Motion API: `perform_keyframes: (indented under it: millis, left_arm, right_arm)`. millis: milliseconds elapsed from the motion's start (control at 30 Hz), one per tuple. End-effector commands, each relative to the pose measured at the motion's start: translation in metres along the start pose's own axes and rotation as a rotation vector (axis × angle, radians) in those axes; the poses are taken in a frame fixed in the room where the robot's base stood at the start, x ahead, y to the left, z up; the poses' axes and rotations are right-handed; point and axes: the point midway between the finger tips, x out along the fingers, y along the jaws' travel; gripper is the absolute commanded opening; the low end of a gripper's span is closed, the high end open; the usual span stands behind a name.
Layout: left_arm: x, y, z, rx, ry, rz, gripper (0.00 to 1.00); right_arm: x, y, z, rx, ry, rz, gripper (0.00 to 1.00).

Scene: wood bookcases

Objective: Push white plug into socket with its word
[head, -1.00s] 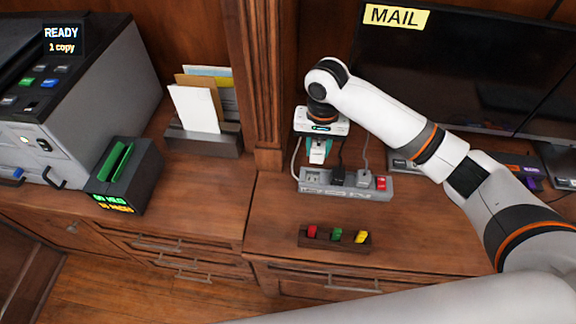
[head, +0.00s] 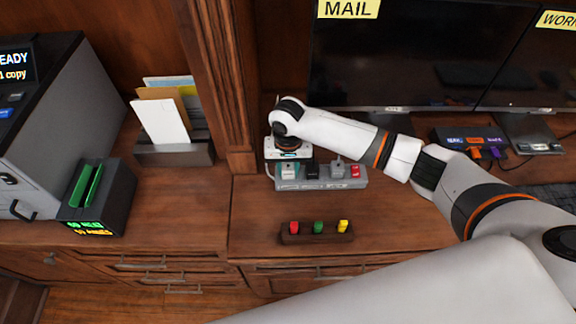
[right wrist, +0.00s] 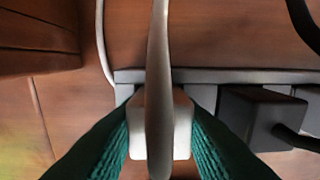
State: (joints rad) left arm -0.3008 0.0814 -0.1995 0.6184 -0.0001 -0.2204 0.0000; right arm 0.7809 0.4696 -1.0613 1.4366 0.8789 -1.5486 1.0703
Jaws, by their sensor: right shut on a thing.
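The grey power strip (head: 320,184) lies on the desk with word labels along its front, too small to read. My right gripper (head: 289,165) points down at the strip's left end, shut on the white plug (head: 289,173). In the right wrist view the white plug (right wrist: 181,135) sits between the teal finger pads of the gripper (right wrist: 160,145), over the strip's end, its cable crossing in front. I cannot tell whether it is fully seated. A black plug (head: 312,172) and a light grey plug (head: 338,171) stand to its right. My left gripper is out of view.
A red switch (head: 355,171) is at the strip's right end. A small wooden holder (head: 316,238) with red, green and yellow pieces stands in front. The wooden post (head: 222,90) rises left of the gripper. Monitors stand behind; desk between strip and holder is clear.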

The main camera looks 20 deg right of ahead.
Motion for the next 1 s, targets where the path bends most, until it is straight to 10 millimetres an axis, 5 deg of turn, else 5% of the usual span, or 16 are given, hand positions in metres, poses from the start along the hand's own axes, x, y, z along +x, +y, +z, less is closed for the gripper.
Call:
perform_keyframes:
  millis: [600, 633, 733, 1000]
  left_arm:
    - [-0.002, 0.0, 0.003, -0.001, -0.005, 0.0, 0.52]
    - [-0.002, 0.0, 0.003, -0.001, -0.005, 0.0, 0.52]
    - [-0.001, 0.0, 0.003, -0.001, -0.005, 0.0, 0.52]
    - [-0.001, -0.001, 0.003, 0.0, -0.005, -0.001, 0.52]
  right_arm:
    - [0.016, 0.0, -0.003, 0.0, 0.006, -0.001, 0.08]
    - [0.017, 0.0, -0.003, 0.0, 0.006, -0.002, 0.35]
    - [0.018, -0.001, -0.003, 0.0, 0.008, -0.005, 0.52]
    - [0.018, -0.004, -0.003, 0.002, 0.008, -0.01, 0.52]
